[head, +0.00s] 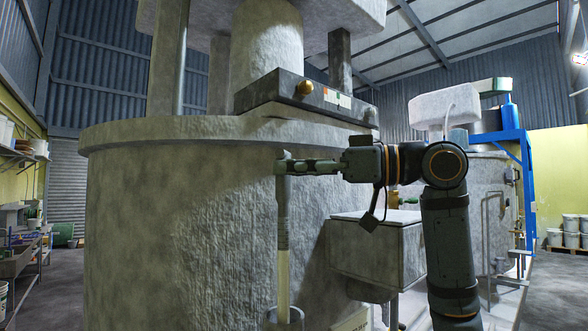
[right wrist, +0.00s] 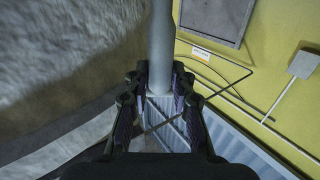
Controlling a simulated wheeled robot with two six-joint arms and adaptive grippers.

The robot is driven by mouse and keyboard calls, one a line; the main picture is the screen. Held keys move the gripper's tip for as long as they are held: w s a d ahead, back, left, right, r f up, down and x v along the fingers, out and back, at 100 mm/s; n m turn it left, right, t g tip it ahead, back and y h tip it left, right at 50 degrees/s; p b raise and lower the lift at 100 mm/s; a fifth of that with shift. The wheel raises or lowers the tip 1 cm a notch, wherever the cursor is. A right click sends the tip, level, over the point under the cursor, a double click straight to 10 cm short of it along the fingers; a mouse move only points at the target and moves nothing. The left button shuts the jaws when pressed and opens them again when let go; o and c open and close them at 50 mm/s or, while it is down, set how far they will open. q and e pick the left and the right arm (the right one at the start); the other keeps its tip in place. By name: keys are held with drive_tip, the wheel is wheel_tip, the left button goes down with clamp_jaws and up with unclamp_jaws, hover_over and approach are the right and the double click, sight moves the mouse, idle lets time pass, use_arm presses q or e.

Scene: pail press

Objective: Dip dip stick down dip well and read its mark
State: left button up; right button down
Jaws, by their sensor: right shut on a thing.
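The dip stick (head: 283,265) hangs upright in the head view, grey and ridged at the top and pale cream lower down. My right gripper (head: 291,166) is shut on its upper end, with the arm reaching in from the right. In the right wrist view the stick (right wrist: 161,45) stands as a grey rod between the fingers of my right gripper (right wrist: 160,85). The dip well (head: 285,319) shows as a grey collar at the bottom edge. The stick's lower end meets the collar and is hidden there, so its depth is unclear. No mark is readable. My left gripper is not in view.
A large rough grey vat (head: 170,220) stands close behind the stick. A grey box (head: 375,255) juts out to the right of it. A dark beam with a brass knob (head: 305,87) hangs above my gripper. Open floor lies at far right.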

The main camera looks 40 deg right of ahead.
wheel_tip(320, 180, up, 7)
drive_tip(key=p, duration=0.6)
drive_tip(key=shift+r, duration=0.2)
